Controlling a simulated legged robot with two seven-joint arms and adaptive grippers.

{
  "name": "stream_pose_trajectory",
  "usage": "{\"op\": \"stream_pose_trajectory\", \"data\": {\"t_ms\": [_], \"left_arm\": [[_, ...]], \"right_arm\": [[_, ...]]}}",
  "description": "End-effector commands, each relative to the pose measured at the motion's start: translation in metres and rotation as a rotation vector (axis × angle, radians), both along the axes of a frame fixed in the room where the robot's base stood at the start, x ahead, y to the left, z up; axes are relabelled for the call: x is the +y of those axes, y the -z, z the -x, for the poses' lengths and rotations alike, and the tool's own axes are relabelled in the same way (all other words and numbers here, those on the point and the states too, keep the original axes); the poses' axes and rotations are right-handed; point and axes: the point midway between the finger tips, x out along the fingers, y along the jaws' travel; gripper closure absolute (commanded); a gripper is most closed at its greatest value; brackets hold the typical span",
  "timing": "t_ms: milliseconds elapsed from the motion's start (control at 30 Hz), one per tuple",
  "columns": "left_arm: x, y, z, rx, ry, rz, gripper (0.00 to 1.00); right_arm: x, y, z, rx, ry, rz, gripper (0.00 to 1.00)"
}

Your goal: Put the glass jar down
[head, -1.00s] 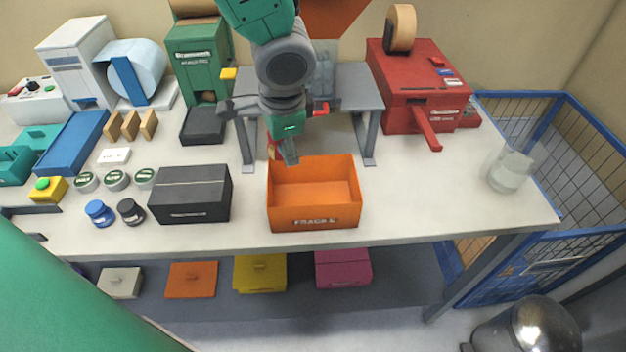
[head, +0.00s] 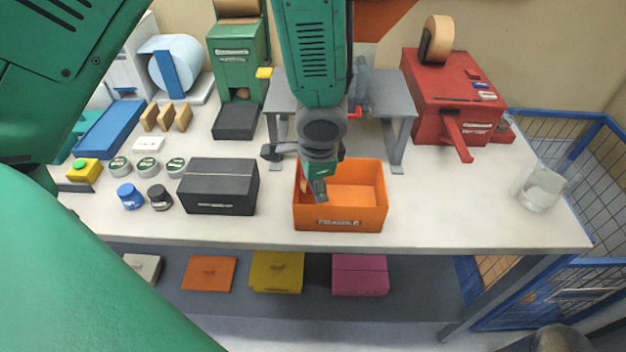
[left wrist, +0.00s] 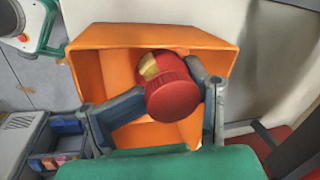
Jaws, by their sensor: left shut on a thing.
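A jar with a ribbed red lid (left wrist: 172,98) and a gold label band shows in the left wrist view, between the two fingers of my left gripper (left wrist: 168,80). The gripper is shut on it. Behind it is the open orange box (left wrist: 95,60), with the jar over or inside its opening. In the head view, my left gripper (head: 316,188) points down at the left part of the orange box (head: 340,216), marked FRAGILE. Whether the jar touches the box floor is hidden. My right gripper is not in view.
A closed black box (head: 220,188) stands left of the orange box. A grey stand (head: 397,105) is behind it, with a red machine (head: 455,95) to the right. A clear glass vessel (head: 541,190) stands at the table's right end. The table between is clear.

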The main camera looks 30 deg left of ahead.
Motion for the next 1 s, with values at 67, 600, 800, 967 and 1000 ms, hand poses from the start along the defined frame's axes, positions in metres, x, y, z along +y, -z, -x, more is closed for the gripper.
{"op": "stream_pose_trajectory", "data": {"t_ms": [67,600,800,967,1000], "left_arm": [[0.000,0.004,0.000,0.000,0.001,-0.002,1.00],[0.000,0.013,0.000,0.004,0.001,0.002,0.30],[0.000,0.011,0.001,0.002,0.001,0.000,0.30],[0.000,0.009,0.001,0.002,0.001,0.000,0.30],[0.000,0.007,0.000,0.001,0.001,0.001,0.30]], "right_arm": [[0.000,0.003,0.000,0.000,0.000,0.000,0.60],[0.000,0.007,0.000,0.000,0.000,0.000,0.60],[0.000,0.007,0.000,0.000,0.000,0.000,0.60],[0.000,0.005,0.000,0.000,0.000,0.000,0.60],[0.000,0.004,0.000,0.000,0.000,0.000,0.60]]}}
